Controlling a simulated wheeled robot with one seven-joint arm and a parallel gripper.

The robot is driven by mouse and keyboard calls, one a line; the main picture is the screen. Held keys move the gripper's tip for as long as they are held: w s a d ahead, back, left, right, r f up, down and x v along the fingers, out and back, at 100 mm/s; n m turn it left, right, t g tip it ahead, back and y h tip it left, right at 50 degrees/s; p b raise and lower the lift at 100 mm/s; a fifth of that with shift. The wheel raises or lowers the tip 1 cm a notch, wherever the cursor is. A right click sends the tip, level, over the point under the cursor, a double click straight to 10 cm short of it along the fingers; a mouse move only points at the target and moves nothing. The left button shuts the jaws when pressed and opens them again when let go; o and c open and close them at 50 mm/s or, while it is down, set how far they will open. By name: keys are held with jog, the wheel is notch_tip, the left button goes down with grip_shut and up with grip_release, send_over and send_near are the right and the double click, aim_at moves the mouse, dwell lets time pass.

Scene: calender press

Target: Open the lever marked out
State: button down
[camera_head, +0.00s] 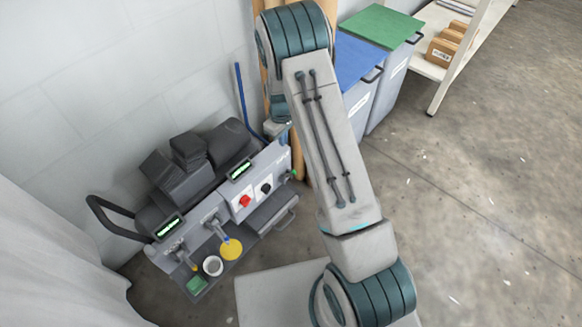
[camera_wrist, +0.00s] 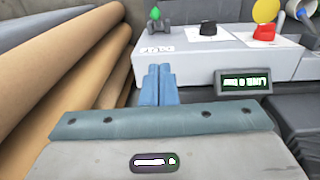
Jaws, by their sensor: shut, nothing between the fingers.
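The grey press (camera_head: 262,192) stands against the wall at the left. A small dark fitting with a green tip (camera_head: 293,173) sits at its right end; in the wrist view the green tip (camera_wrist: 155,13) shows beyond my fingers. Two grey lever-like handles (camera_head: 213,224) (camera_head: 178,254) stick out of its front. A yellow disc (camera_head: 231,249) hangs by one of them. I cannot tell which part is the one marked out. My gripper (camera_wrist: 158,84) is shut and empty, apart from the green tip, over the right end of the press. In the head view it is largely hidden by my arm.
Red knob (camera_head: 245,201), black knob (camera_head: 265,187) and lit displays (camera_head: 240,169) are on the press. Brown rolls (camera_wrist: 75,75) stand close beside my gripper. Blue-lidded (camera_head: 357,58) and green-lidded (camera_head: 381,25) bins stand behind.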

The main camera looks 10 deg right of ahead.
jog(key=b, duration=0.5)
send_over(291, 173)
jog(key=w, duration=0.1)
jog(key=f, duration=1.2)
jog(key=shift+a, duration=0.4)
jog(key=shift+s+d+f, duration=0.3)
jog(key=shift+d+f, duration=0.05)
jog(key=shift+f, duration=0.15)
jog(key=shift+d, duration=0.1)
